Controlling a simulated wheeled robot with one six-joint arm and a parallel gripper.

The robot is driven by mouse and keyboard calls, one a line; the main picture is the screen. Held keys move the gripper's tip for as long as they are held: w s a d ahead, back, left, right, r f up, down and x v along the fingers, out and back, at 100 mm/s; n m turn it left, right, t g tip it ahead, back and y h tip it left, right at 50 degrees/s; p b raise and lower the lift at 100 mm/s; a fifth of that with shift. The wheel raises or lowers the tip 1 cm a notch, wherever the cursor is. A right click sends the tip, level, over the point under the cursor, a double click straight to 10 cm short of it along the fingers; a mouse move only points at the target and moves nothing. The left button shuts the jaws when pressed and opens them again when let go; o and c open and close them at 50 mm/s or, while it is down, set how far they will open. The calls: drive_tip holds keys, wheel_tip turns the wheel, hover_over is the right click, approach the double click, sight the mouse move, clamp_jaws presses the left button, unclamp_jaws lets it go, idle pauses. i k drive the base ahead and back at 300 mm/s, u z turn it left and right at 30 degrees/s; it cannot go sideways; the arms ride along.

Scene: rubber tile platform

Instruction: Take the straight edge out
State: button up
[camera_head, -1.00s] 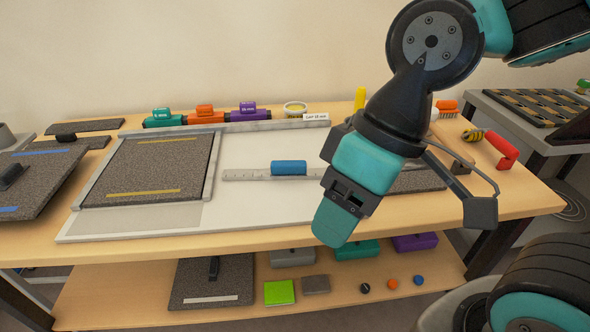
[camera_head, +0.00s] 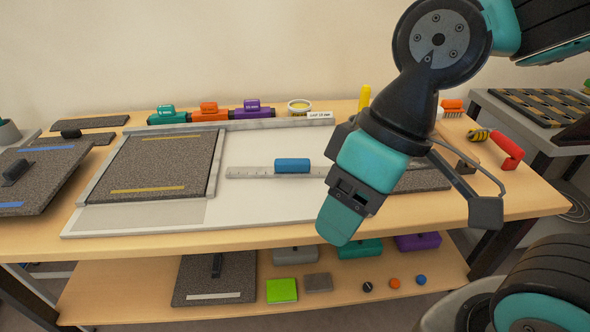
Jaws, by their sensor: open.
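The straight edge (camera_head: 250,172) is a long light grey ruler-like bar with a blue handle block (camera_head: 292,165) on top. It lies across the white board (camera_head: 265,208), to the right of the framed dark tile (camera_head: 150,168). Its right end is hidden behind my arm. My gripper (camera_head: 410,212) is open and empty, in front of the right part of the table and to the right of the blue handle. One teal finger hangs down at its left and a dark bracket reaches out to its right.
A red-handled tool (camera_head: 508,150) lies at right. Another dark tile (camera_head: 422,180) is partly behind my arm. A lower shelf (camera_head: 340,302) holds more blocks. The white board's front is clear.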

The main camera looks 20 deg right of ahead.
sight(283, 167)
drive_tip(key=z, duration=0.05)
drive_tip(key=k, duration=1.1)
drive_tip(key=u, duration=0.8)
drive_tip(key=i, duration=1.35)
drive_tip(key=z, duration=0.65)
